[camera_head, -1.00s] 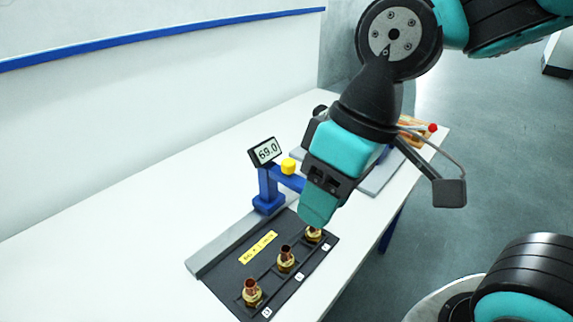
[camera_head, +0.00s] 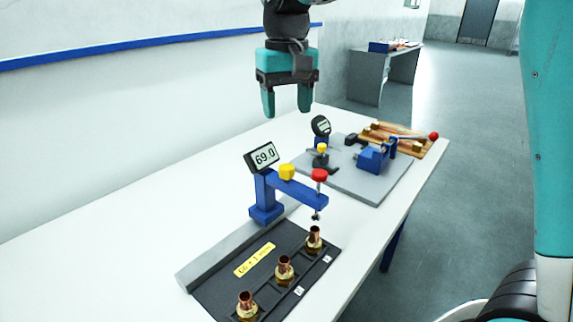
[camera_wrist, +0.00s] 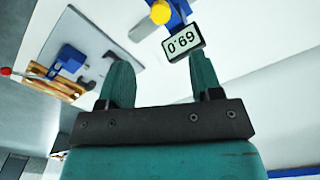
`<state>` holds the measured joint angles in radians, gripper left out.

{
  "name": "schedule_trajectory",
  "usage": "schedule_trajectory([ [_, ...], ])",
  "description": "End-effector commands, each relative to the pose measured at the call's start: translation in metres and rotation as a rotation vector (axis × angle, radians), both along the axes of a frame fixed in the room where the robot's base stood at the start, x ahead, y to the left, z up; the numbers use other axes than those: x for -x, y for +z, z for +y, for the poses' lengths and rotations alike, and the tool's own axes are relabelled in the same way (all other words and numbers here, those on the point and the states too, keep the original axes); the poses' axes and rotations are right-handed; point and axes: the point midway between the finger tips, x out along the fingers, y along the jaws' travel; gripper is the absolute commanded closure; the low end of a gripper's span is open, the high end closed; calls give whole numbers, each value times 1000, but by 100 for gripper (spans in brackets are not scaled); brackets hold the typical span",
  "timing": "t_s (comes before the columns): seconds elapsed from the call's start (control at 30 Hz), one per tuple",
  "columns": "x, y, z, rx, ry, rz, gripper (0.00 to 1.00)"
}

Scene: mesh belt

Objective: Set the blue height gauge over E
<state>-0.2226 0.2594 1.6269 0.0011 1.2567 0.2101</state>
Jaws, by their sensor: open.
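The blue height gauge (camera_head: 265,212) stands on the rail at the back edge of a dark fixture plate. Its display (camera_head: 264,156) reads 69.0. Its arm, with a yellow knob and a red knob (camera_head: 319,175), reaches over the farthest of three brass-and-copper fittings (camera_head: 314,240). The probe tip looks just above that fitting; I cannot tell whether they touch. The label letters beside the fittings are too small to read. My gripper (camera_head: 288,112) is open and empty, above and behind the gauge. The wrist view shows the display (camera_wrist: 183,41) beyond my open fingers (camera_wrist: 160,78).
A yellow label (camera_head: 254,260) lies on the fixture plate. Behind the gauge, a grey plate (camera_head: 385,193) carries a dial gauge (camera_head: 321,126) and a blue clamp (camera_head: 372,158). A wooden board (camera_head: 410,142) lies at the table's far end. The white table's left side is clear.

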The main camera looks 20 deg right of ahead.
Motion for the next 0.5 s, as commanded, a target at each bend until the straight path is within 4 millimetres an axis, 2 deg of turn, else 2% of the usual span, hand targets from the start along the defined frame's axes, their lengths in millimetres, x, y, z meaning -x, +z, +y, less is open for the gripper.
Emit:
schedule_trajectory([
  [0.03, 1, -12, 0, 1, 1, 6, 41],
  [0.3, 2, -74, 0, 1, 2, 5, 41],
  [0.5, 1, -109, 0, 0, 2, 3, 41],
])
